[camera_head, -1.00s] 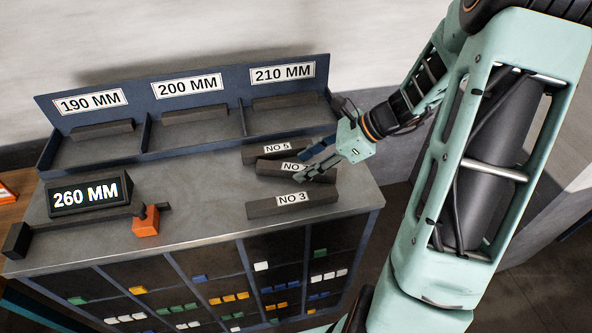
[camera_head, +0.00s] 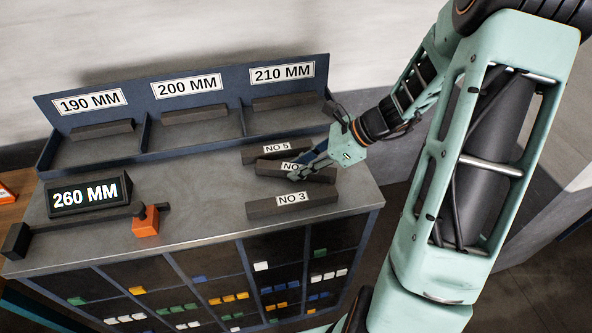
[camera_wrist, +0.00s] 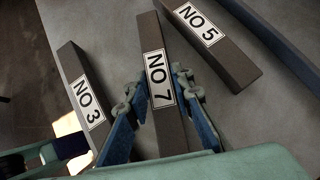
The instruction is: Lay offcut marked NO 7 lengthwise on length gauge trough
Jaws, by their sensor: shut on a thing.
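The offcut marked NO 7 (camera_wrist: 153,40) is a dark grey bar with a white label; it also shows in the head view (camera_head: 268,167), lying on the bench top between the NO 5 and NO 3 bars. My gripper (camera_wrist: 160,88) is shut on it, with one finger along each long side near the label. In the head view my gripper (camera_head: 304,170) covers part of its label. The length gauge trough (camera_head: 80,227) is a dark rail at the left of the bench, with an orange slide (camera_head: 146,222) and a 260 MM display (camera_head: 90,194).
The NO 5 bar (camera_head: 262,156) lies just behind and the NO 3 bar (camera_head: 270,208) just in front. A blue rack (camera_head: 146,132) with bays labelled 190, 200 and 210 MM stands along the back. The bench middle (camera_head: 210,190) is clear.

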